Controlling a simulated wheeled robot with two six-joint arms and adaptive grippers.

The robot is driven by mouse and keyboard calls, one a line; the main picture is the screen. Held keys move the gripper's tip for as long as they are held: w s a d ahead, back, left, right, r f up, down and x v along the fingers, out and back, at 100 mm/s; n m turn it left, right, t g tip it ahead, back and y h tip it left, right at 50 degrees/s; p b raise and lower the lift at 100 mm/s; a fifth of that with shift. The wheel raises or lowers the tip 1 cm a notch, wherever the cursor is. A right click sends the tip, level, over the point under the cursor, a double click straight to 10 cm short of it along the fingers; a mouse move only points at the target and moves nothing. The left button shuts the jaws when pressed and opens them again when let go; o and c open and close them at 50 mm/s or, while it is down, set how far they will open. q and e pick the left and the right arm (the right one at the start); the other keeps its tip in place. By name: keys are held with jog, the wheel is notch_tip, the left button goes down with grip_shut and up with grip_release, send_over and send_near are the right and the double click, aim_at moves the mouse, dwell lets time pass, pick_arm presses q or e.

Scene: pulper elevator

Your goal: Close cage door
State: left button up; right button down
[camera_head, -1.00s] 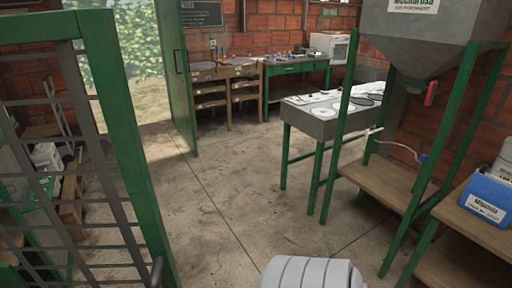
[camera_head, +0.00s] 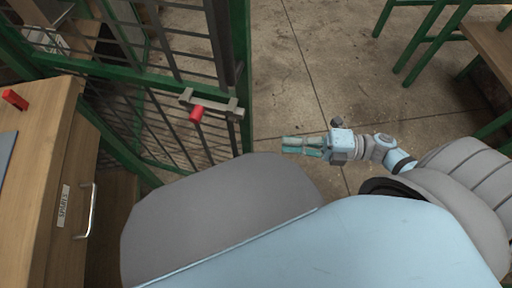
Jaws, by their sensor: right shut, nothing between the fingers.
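The cage (camera_head: 165,82) shows at the upper left as green frames with grey bars. A green upright (camera_head: 241,75) stands at its right edge. A grey latch bar with a red knob (camera_head: 197,114) sits across the bars near that upright. I cannot tell clearly which barred panel is the door or how far it stands open. My right gripper (camera_head: 288,146) is shut and empty, pointing left over the floor, to the right of the upright and latch and apparently apart from them. My left gripper is out of view.
A wooden cabinet (camera_head: 38,190) with a metal drawer handle stands at the left, with a red object (camera_head: 15,99) on top. Green table legs (camera_head: 425,45) and a wooden bench (camera_head: 490,42) are at the upper right. The concrete floor (camera_head: 310,60) between is clear. My own body fills the bottom.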

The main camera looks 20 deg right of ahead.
jog(key=w+a+r+n+g+y, duration=0.1)
jog(key=a+n+g, duration=0.1)
jog(key=a, duration=0.9)
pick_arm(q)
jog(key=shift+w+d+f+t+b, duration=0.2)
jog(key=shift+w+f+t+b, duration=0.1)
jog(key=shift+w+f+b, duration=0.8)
pick_arm(e)
jog(key=shift+w+d, duration=1.5)
jog(key=shift+w, duration=0.3)
